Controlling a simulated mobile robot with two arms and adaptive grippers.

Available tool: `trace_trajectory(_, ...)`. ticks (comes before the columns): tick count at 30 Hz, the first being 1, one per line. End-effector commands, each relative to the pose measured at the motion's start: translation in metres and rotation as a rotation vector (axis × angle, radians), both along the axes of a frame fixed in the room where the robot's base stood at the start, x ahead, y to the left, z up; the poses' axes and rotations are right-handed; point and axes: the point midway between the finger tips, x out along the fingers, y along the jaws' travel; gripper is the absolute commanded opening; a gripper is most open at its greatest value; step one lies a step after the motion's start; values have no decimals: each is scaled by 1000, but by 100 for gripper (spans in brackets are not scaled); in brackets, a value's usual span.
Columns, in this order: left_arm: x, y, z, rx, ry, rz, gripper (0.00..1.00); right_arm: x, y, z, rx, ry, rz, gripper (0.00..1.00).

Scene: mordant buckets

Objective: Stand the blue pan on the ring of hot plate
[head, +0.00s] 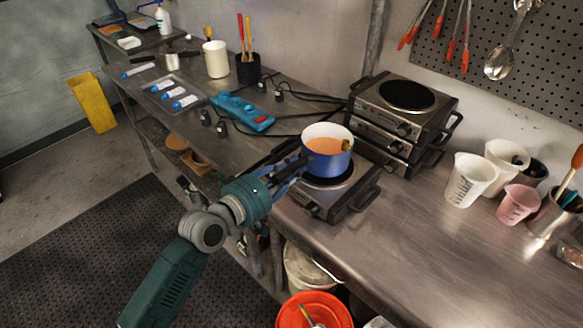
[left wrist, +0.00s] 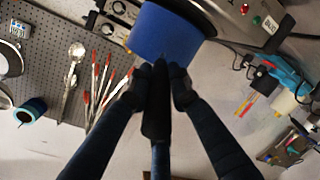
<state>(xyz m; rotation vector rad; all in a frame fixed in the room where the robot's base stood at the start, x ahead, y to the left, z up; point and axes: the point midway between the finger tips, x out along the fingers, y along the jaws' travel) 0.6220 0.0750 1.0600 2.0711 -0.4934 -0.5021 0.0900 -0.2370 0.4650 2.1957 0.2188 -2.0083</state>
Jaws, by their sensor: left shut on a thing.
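The blue pan (head: 325,163) has a white inside, holds orange liquid and looks upright in the head view. It is over the dark ring of the front hot plate (head: 350,207); part of the ring shows below it. I cannot tell whether its base touches the ring. My left gripper (head: 293,168) is shut on the pan's dark handle, at the pan's left. In the left wrist view the fingers (left wrist: 160,90) close around the handle below the blue pan wall (left wrist: 163,32). My right gripper is not in view.
Stacked hot plates (head: 400,115) stand right behind. White beakers (head: 468,180) and a pink beaker (head: 517,204) are to the right. A blue power strip (head: 243,112) with cables lies to the left. An orange bucket (head: 312,311) is below the bench edge. The right front bench is clear.

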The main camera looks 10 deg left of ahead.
Motion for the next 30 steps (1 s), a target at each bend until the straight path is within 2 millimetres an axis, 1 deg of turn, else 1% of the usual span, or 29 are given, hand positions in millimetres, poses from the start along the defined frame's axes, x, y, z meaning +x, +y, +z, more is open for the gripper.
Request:
trace_trajectory(1, 1, 0, 7, -7, -14, 2, 0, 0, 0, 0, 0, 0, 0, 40)
trace_trajectory(21, 2, 0, 3, -6, -14, 2, 0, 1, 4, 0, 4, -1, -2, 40)
trace_trajectory(22, 2, 0, 3, -6, -14, 2, 21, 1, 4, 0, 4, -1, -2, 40)
trace_trajectory(25, 2, 0, 3, -5, -13, 2, 41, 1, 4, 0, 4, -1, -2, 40)
trace_trajectory(30, 1, 0, 0, -3, -8, 2, 41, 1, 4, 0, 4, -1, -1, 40)
